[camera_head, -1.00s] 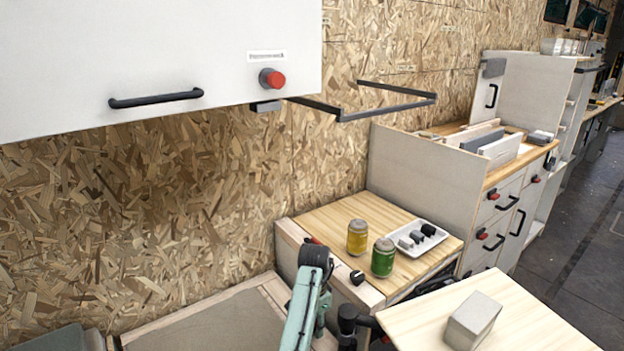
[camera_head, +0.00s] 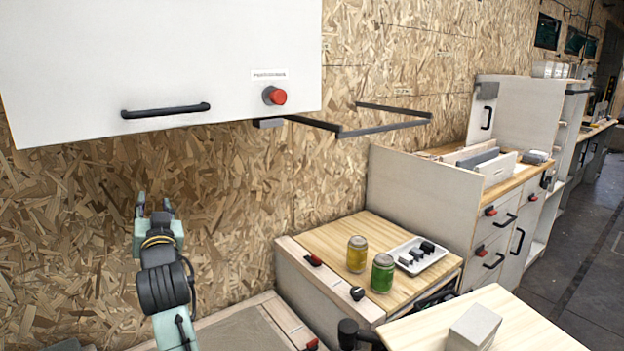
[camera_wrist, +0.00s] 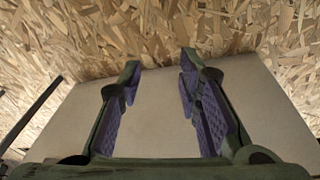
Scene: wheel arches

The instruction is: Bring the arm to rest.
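My gripper (camera_head: 154,207) shows at the left of the head view, raised in front of the chipboard wall and below the white overhead cabinet (camera_head: 200,60). Its two fingers point up and stand apart. In the wrist view my gripper (camera_wrist: 158,85) has its purple-padded fingers spread, with nothing between them. Past the fingers lies a plain pale panel with chipboard around it. The gripper touches nothing that I can see.
A grey block (camera_head: 474,326) sits on the front table (camera_head: 520,315). A dark metal frame (camera_head: 385,128) juts from the wall.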

